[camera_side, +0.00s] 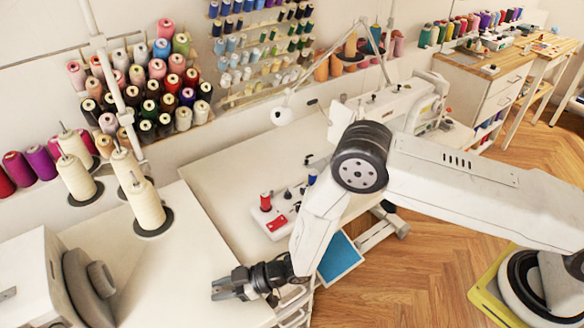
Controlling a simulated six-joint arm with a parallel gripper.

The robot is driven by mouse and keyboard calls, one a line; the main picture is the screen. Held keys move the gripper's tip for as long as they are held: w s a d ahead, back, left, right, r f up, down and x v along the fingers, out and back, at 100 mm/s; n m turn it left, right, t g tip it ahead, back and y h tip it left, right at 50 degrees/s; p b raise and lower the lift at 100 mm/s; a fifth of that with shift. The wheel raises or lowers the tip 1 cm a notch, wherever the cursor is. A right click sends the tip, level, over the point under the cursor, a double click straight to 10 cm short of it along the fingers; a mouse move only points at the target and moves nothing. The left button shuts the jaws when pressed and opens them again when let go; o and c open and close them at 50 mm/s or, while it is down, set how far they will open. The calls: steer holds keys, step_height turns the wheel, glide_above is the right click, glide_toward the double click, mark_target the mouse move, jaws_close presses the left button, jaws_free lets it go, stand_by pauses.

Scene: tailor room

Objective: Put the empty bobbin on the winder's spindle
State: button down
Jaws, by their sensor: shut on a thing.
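My gripper (228,287) is at the lower middle, low over the front of the white table. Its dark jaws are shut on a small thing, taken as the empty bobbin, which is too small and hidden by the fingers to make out. The winder (285,232) appears to be the small white unit further back on the table, up and right of my gripper and apart from it. A red spool (265,202) stands upright at its left, and a red part (277,222) lies on its top. I cannot make out its spindle clearly.
A white sewing machine (390,105) stands behind my arm. Large cream cones (146,208) stand at the left, near a grey-white machine (35,285). The tabletop (215,235) between my gripper and the cones is clear.

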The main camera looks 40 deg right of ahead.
steer(key=shift+f, duration=0.15)
steer(key=shift+c, duration=2.2)
jaws_free()
steer(key=shift+d+r, duration=0.1)
steer(key=shift+r, duration=0.1)
steer(key=v, duration=1.1)
steer(key=shift+s+d, duration=0.25)
steer(key=shift+d, duration=0.05)
steer(key=shift+w+r, duration=0.1)
steer(key=shift+r, duration=0.1)
